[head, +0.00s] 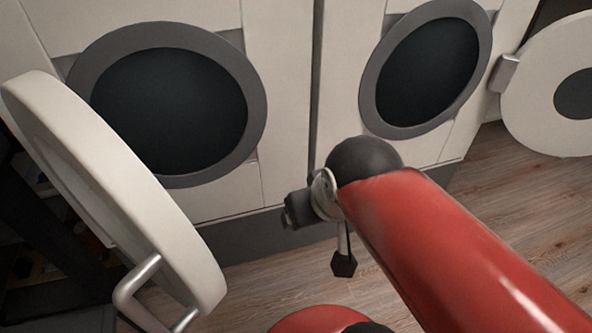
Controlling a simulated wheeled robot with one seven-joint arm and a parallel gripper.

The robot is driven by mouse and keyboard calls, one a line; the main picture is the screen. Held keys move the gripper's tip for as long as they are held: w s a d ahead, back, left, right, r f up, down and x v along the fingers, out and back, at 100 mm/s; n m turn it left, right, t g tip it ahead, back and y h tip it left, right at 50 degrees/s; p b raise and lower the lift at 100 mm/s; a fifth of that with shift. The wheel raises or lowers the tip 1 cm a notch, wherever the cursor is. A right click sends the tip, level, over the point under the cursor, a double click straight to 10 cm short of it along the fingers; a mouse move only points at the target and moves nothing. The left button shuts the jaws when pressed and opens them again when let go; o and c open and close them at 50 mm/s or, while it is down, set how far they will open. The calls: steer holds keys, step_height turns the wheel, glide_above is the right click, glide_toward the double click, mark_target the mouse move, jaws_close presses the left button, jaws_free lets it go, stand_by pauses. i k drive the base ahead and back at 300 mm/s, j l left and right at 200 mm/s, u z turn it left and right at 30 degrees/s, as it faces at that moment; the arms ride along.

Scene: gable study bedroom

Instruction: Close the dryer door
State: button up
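Two white front-loading machines stand side by side, and both round doors are open. I cannot tell from labels which is the dryer. The left machine (280,110) has a grey-rimmed dark opening, and its thick white door (130,180) swings out toward me at the left. A metal bar handle (135,285) sits on that door's lower edge. The right machine (340,70) has its white door (535,80) swung wide to the right on a grey hinge. My gripper (343,265) shows as a small dark tip below my red arm, apart from both doors; its fingers are not clear.
Wood floor (265,285) lies open in front of the machines, between the left door and my arm. A dark shelf-like structure (40,225) stands behind the left door at the left edge. Dark plinths run under the machines.

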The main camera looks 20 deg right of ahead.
mark_target(100, 171)
steer(key=l+u, duration=0.15)
steer(key=u, duration=0.3)
steer(key=l+u, duration=0.15)
steer(key=u, duration=0.3)
steer(key=k, duration=0.05)
